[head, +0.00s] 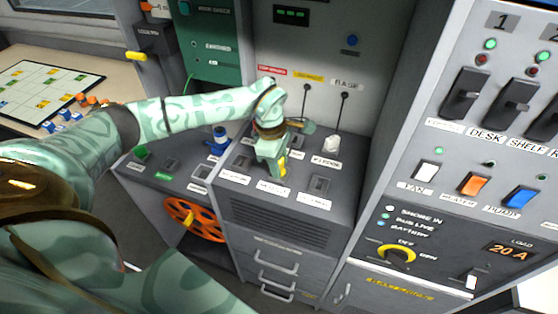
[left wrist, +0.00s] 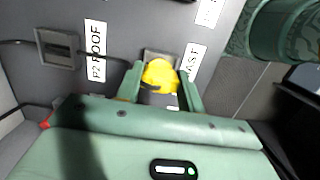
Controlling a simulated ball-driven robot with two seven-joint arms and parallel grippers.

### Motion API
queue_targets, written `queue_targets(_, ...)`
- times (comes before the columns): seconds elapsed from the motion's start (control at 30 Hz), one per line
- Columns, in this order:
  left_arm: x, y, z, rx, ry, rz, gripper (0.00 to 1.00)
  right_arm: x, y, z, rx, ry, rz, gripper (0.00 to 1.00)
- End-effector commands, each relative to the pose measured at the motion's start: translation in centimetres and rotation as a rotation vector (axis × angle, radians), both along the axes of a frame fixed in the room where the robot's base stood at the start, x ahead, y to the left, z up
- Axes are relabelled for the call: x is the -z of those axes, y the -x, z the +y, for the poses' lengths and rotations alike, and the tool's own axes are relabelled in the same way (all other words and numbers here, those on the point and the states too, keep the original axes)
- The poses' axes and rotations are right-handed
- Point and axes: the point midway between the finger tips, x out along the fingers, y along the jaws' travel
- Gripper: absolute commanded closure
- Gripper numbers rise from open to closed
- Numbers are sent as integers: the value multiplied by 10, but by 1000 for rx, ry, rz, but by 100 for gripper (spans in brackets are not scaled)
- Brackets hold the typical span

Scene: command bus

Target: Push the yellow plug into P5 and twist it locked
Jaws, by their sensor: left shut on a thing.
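The yellow plug (left wrist: 160,76) sits between the two green fingers of my left gripper (left wrist: 161,90) in the left wrist view. The gripper is shut on it. A grey socket (left wrist: 150,55) shows just behind the plug, beside a white label ending in "AST". I cannot tell how far the plug is in or how it is turned. In the head view my left gripper (head: 273,168) points down at the middle of the grey socket counter (head: 250,150), and a bit of the yellow plug (head: 283,166) shows beside it. The P5 label is not readable. My right gripper is not in view.
A white plug (head: 331,146) with a dark cable stands right of the gripper. A blue plug (head: 218,138) stands to its left. Another socket (left wrist: 57,48) near the "P2 ROOF" label looks empty. A tall switch panel (head: 450,150) rises at the right.

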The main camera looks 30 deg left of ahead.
Motion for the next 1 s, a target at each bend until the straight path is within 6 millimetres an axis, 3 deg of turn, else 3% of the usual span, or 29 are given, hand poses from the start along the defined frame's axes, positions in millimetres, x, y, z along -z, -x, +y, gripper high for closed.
queue_targets(0.5, 5, 0, 0, 6, -1, 1, 89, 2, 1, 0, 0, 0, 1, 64)
queue_targets(0.8, 5, 0, 0, 344, -2, 1, 89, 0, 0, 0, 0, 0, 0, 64)
queue_targets(1.0, 6, 1, 0, 352, 0, 3, 89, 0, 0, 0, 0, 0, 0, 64)
